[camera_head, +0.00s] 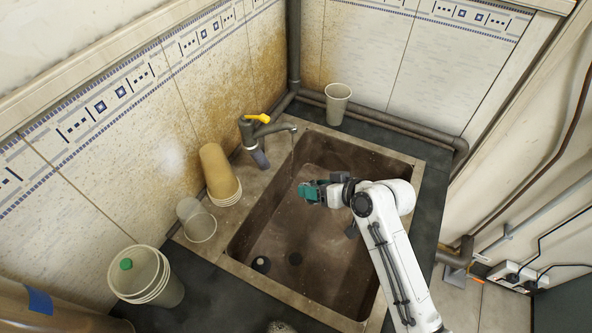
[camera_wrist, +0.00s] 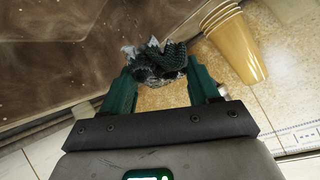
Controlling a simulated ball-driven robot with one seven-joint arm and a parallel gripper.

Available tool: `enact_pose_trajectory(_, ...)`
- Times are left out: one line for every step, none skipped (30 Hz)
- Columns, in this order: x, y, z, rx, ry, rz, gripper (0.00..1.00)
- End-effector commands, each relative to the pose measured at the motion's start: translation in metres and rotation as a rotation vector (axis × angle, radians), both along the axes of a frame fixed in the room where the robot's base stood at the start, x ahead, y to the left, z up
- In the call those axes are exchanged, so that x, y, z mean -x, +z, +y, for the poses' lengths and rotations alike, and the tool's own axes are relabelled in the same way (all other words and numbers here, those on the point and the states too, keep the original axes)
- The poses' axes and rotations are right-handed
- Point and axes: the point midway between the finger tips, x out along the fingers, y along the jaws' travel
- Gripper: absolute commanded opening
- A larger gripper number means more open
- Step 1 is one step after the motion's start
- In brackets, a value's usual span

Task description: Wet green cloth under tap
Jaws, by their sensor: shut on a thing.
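My gripper (camera_wrist: 158,85) is shut on a dark green cloth (camera_wrist: 158,62), bunched between its two green fingers in the wrist view. In the head view my gripper (camera_head: 308,190) is over the brown sink (camera_head: 272,220), below and just right of the tap (camera_head: 265,130). The cloth cannot be told apart from the green fingers there. The tap is grey with a yellow lever, and a thin trace like water shows under its spout. I cannot tell whether it touches the cloth.
A stack of pale buckets (camera_head: 147,275) stands at the front left. A pale cup (camera_head: 337,103) stands at the back corner. Tiled walls close off the left and back.

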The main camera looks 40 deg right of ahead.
Motion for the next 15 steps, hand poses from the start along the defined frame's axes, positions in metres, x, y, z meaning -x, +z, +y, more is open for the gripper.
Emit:
enact_pose_trajectory(0.0, 0.0, 0.0, 0.0, 0.0, 0.0, 0.36)
enact_pose_trajectory(0.0, 0.0, 0.0, 0.0, 0.0, 0.0, 0.36)
enact_pose_trajectory(0.0, 0.0, 0.0, 0.0, 0.0, 0.0, 0.36)
enact_pose_trajectory(0.0, 0.0, 0.0, 0.0, 0.0, 0.0, 0.36)
enact_pose_trajectory(0.0, 0.0, 0.0, 0.0, 0.0, 0.0, 0.36)
enact_pose_trajectory(0.0, 0.0, 0.0, 0.0, 0.0, 0.0, 0.36)
enact_pose_trajectory(0.0, 0.0, 0.0, 0.0, 0.0, 0.0, 0.36)
enact_pose_trajectory(0.0, 0.0, 0.0, 0.0, 0.0, 0.0, 0.36)
enact_pose_trajectory(0.0, 0.0, 0.0, 0.0, 0.0, 0.0, 0.36)
enact_pose_trajectory(0.001, 0.001, 0.0, 0.0, 0.0, 0.0, 0.36)
enact_pose_trajectory(0.001, 0.002, 0.0, 0.0, 0.0, 0.0, 0.36)
enact_pose_trajectory(0.003, 0.004, 0.001, 0.0, 0.0, 0.001, 0.36)
enact_pose_trajectory(0.005, 0.006, 0.001, -0.001, 0.0, 0.001, 0.36)
enact_pose_trajectory(0.007, 0.009, 0.001, -0.001, 0.0, 0.001, 0.36)
enact_pose_trajectory(0.01, 0.012, 0.002, -0.001, 0.0, 0.001, 0.36)
